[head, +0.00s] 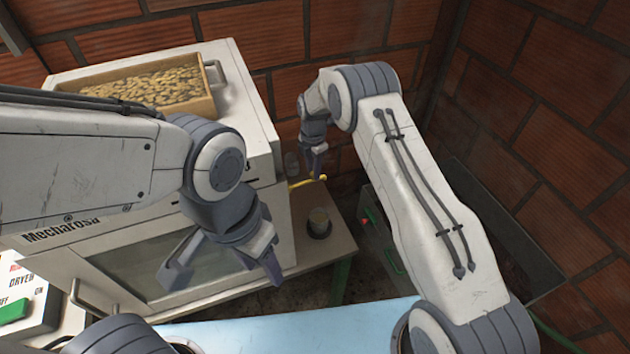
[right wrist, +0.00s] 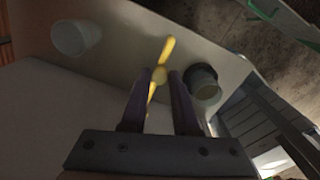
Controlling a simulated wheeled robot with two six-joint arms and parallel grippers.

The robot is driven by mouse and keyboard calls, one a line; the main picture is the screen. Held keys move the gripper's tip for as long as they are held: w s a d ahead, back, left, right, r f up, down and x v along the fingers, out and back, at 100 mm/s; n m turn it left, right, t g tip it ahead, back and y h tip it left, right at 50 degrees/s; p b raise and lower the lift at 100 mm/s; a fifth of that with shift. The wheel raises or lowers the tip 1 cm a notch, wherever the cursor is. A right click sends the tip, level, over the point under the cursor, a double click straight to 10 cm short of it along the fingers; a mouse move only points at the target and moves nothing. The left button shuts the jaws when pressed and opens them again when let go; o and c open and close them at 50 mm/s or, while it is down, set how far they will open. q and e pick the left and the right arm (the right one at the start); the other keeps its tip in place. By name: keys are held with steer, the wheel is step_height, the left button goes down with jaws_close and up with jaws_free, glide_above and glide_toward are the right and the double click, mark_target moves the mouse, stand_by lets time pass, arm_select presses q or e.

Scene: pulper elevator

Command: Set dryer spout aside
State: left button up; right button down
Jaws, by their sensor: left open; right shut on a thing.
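The yellow dryer spout (head: 309,182) shows as a thin yellow piece beside the right side of the white dryer (head: 140,262), above the small table. In the right wrist view the yellow piece (right wrist: 167,49) sits between the fingers of my right gripper (right wrist: 160,82), which are shut on it. My right gripper (head: 317,165) points down in the head view, and its fingers partly hide the spout. I cannot tell whether the spout touches anything below. My left gripper (head: 222,272) is open and empty in front of the dryer door.
A cup (head: 319,219) on a dark base stands on the table (head: 334,247). A pale cup (right wrist: 76,38) shows in the right wrist view. A tray of beans (head: 212,96) tops the dryer. A dark machine (head: 372,222) stands right. Brick walls close the back.

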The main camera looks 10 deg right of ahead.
steer(key=shift+w+a+n+b, duration=0.35)
steer(key=shift+w+n+b, duration=0.5)
steer(key=shift+n, duration=0.35)
steer(key=shift+r, duration=0.1)
steer(key=c, duration=0.7)
jaws_free()
steer(key=shift+o, duration=0.2)
step_height(320, 180, up, 10)
steer(key=b, duration=0.1)
steer(key=shift+r+b, duration=0.2)
steer(key=shift+b, duration=0.2)
